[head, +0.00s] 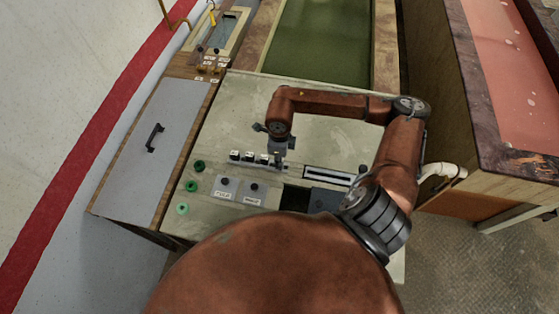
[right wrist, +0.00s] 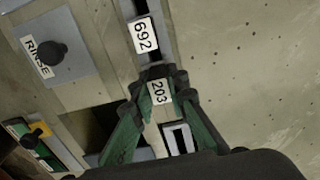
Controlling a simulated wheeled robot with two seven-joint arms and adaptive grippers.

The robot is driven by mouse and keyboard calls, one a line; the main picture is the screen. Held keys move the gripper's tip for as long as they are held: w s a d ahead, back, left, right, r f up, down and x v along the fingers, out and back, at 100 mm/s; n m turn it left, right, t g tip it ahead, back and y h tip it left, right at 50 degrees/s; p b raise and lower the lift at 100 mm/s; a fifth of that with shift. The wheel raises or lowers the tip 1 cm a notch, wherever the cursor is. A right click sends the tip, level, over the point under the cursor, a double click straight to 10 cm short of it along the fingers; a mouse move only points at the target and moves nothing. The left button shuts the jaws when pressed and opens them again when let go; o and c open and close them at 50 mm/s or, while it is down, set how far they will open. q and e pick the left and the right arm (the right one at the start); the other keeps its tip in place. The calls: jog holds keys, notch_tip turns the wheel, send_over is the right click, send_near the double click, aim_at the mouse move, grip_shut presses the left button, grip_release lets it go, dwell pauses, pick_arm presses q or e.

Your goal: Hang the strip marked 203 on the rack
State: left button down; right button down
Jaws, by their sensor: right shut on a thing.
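The strip marked 203 (right wrist: 158,92) is a small white label between the fingertips of my right gripper (right wrist: 160,83), which is shut on it. In the head view my right gripper (head: 278,158) points down at the right end of a row of small white-labelled strips (head: 248,157) on the panel. In the right wrist view the strip marked 692 (right wrist: 143,36) sits on the grey rail (right wrist: 128,8), just beyond the fingertips and in line with 203. I cannot tell whether 203 touches the rail. My left gripper is not in view.
A white-framed slot (head: 340,175) lies right of the gripper. A RINSE plate with a black knob (right wrist: 57,53), a dark opening (head: 295,198) and green knobs (head: 191,186) are nearby. A green basin (head: 322,45) lies behind. The panel behind the rail is bare.

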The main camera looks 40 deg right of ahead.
jog(key=shift+f, duration=0.25)
jog(key=c, duration=1.8)
grip_release()
jog(key=shift+r, duration=0.1)
jog(key=shift+r+p, duration=1.3)
jog(key=shift+r, duration=2.15)
jog(key=shift+f, duration=0.1)
